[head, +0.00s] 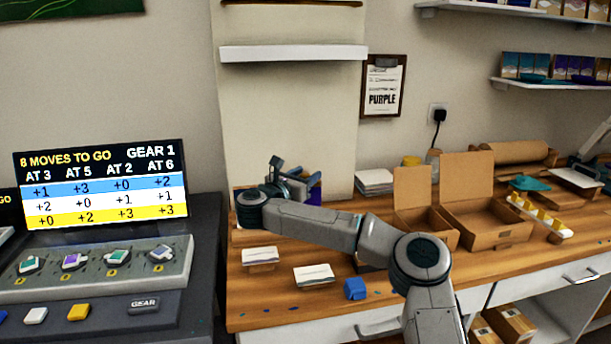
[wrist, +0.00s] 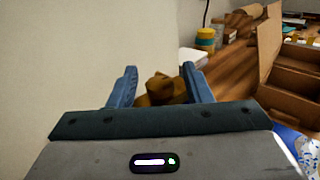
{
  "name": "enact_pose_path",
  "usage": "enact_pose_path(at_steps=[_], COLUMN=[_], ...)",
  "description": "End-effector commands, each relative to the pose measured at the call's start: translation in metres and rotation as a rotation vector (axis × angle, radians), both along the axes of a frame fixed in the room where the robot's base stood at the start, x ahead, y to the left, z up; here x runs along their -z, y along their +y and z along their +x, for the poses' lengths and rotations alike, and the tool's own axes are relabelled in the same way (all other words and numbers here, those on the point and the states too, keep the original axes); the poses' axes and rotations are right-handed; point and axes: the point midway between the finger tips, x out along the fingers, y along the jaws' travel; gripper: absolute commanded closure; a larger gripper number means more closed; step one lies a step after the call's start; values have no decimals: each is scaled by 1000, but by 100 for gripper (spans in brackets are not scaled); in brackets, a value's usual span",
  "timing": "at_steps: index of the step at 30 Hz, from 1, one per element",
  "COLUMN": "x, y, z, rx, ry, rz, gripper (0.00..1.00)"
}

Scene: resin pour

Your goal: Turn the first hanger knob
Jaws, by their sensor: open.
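My gripper (head: 277,167) is in the head view above the wooden bench, near the wall at the bench's left end. In the wrist view its two blue fingers (wrist: 160,84) are apart. A mustard-brown rounded object (wrist: 160,92) shows in the gap between them. I cannot tell how far off it is or whether it touches a finger. Several knobs sit in a row on the grey console at the left, far from my gripper; the leftmost, a green one (head: 31,264), shows clearly. None is marked as a hanger knob.
A screen (head: 100,185) above the console reads "8 MOVES TO GO, GEAR 1". On the bench (head: 270,312) are paper stacks (head: 314,275), a blue block (head: 355,289) and open cardboard boxes (head: 486,235). A white shelf (head: 293,53) juts from the wall above my gripper.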

Motion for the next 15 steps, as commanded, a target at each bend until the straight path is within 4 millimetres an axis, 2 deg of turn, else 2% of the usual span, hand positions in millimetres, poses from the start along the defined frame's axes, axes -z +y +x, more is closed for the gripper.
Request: enact_pose_path(at_steps=[5, 15], x=[0, 0], y=[15, 55], z=[-25, -98], rx=[-5, -5], ry=[-2, -2], rz=[-2, -2], gripper=[55, 55])
